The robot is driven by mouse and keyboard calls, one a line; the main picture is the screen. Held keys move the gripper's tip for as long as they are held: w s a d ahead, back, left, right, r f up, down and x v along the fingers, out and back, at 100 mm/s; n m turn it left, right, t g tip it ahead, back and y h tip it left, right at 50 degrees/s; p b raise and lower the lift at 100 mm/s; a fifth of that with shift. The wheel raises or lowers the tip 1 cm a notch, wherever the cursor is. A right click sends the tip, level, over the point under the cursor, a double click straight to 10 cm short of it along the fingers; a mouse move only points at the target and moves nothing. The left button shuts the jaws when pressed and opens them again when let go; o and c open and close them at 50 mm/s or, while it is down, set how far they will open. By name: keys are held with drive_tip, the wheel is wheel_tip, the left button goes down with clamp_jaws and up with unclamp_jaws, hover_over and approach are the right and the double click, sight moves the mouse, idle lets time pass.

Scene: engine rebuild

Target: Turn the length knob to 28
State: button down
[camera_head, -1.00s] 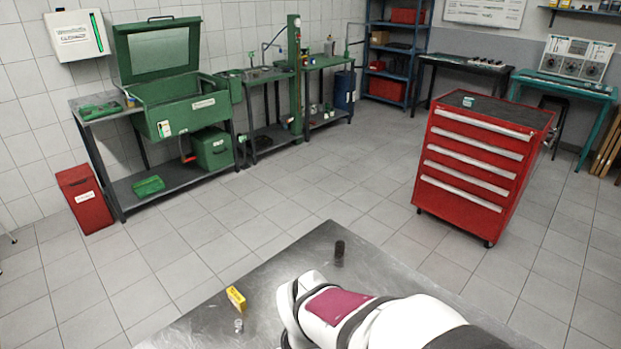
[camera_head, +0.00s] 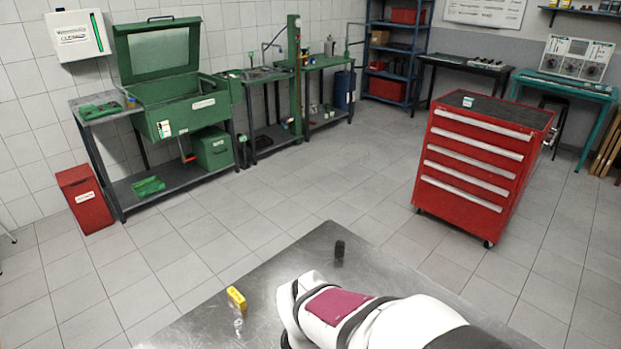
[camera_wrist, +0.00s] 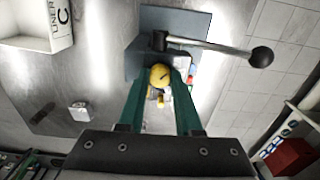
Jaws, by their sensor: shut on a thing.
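A round yellow knob (camera_wrist: 160,76) with a short dark mark on its face is in the upper middle of the wrist view. My gripper (camera_wrist: 160,82) has its two green fingers on either side of the knob and is shut on it. The number that the mark points to cannot be read, and no scale is legible. In the head view my arm hides the knob and the gripper.
A lever with a black ball end (camera_wrist: 262,56) reaches right, close beyond the knob, in front of a grey plate (camera_wrist: 190,22). A white bin (camera_wrist: 32,32) is at the upper left.

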idle(0.3)
drive_tip(key=c, duration=0.6)
unclamp_jaws()
drive_tip(key=shift+r, duration=0.1)
wheel_tip(320, 180, up, 16)
drive_tip(key=shift+f, duration=0.2)
drive_tip(key=s+d+f+m+y, duration=0.1)
drive_tip(key=s+d+f+m, duration=0.5)
drive_tip(key=m, duration=0.8)
drive_tip(key=s+f, duration=0.3)
drive_tip(key=s, duration=0.2)
drive_tip(key=shift+s+d+f+m+y, duration=0.35)
drive_tip(key=shift+d+m+y, duration=0.05)
